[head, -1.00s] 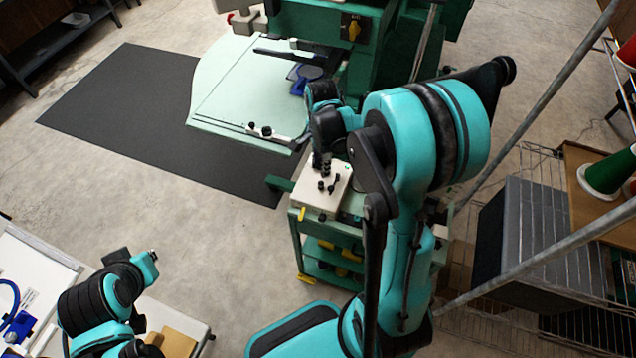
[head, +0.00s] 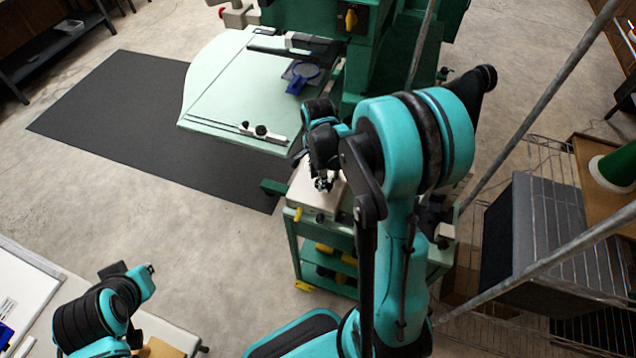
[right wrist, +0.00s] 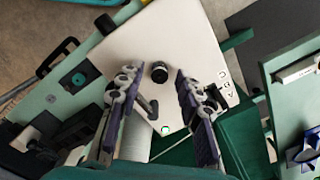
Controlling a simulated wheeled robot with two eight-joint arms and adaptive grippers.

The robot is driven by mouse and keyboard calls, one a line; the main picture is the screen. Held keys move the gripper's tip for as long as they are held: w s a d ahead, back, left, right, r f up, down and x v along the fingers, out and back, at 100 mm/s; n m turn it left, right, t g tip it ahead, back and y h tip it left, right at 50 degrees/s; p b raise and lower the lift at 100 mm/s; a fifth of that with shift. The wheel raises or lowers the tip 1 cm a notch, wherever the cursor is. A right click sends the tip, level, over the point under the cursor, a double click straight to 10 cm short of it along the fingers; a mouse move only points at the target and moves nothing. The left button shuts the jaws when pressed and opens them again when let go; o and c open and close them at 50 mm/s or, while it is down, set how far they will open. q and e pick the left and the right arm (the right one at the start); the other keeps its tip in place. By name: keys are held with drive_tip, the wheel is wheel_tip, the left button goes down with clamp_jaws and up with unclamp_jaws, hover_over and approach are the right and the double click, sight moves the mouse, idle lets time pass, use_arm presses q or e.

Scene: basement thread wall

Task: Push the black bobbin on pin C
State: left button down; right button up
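A white plate (right wrist: 185,40) marked A, B and C lies under my right gripper in the right wrist view; it also shows in the head view (head: 299,190). A black bobbin (right wrist: 159,72) with a pale top end stands on it, seen from above. My right gripper (right wrist: 156,82) is open, one finger on each side of the bobbin, with gaps visible; the head view shows it (head: 323,183) low over the plate. A second black round piece (right wrist: 105,24) is near the plate's edge. I cannot tell which pin is C. My left gripper (head: 130,271) is at the lower left, its fingers unclear.
The plate is on a green cart (head: 325,262). A green machine with a pale table (head: 235,85) stands behind it. A metal pole (head: 540,95) and a wire rack with a grey box (head: 535,235) are at the right. A dark mat (head: 120,115) covers floor at the left.

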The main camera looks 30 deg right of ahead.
clamp_jaws()
drive_tip(key=shift+r, duration=0.15)
drive_tip(key=shift+r+p, duration=1.25)
drive_tip(key=shift+r, duration=0.4)
